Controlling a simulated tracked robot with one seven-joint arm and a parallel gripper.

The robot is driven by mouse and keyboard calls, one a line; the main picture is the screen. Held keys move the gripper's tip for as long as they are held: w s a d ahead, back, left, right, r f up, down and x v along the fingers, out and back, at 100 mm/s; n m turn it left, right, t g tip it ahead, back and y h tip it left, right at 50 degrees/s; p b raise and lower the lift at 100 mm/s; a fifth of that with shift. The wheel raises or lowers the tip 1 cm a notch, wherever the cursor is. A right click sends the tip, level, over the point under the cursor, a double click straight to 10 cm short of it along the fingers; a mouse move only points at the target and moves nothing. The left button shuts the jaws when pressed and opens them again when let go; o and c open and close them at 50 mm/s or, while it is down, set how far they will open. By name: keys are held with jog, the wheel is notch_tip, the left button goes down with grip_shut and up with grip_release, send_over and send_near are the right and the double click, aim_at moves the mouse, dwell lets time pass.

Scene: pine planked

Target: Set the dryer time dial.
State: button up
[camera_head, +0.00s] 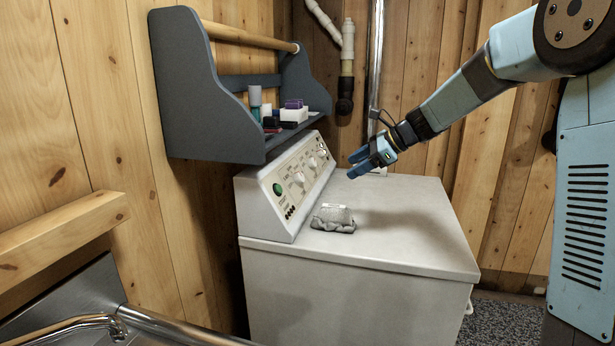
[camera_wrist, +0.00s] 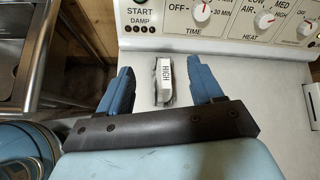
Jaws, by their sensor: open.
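The dryer (camera_head: 420,215) is white, with a slanted control panel at its back. The time dial (camera_wrist: 201,12) is a white knob with a red mark, on the panel between the OFF and 30 MIN labels. Its red mark points roughly upward; the scale above it is cut off. In the head view the time dial (camera_head: 298,178) is the knob nearest the green start button. My gripper (camera_head: 352,166) is open above the dryer top, with its blue fingers toward the panel and apart from it. In the wrist view, my gripper (camera_wrist: 160,68) has its fingers spread, below the time dial.
The heat dial (camera_wrist: 264,20) is right of the time dial. A dark shelf (camera_head: 205,105) with small goods hangs above the panel.

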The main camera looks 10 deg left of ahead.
aim_at(302, 176)
jog(key=w+a+f+m+y, duration=0.1)
jog(key=w+f+m, duration=0.15)
jog(key=w, duration=0.25)
jog(key=w+a+f+m+y, duration=0.1)
jog(key=w+a+m+y, duration=0.15)
jog(key=w, duration=0.25)
jog(key=shift+t+h, duration=0.3)
jog(key=shift+h, duration=0.05)
jog(key=x, duration=1.3)
jog(key=shift+w+f, duration=0.1)
jog(key=shift+f, duration=0.05)
jog(key=c, duration=1.1)
jog(key=shift+o, duration=0.2)
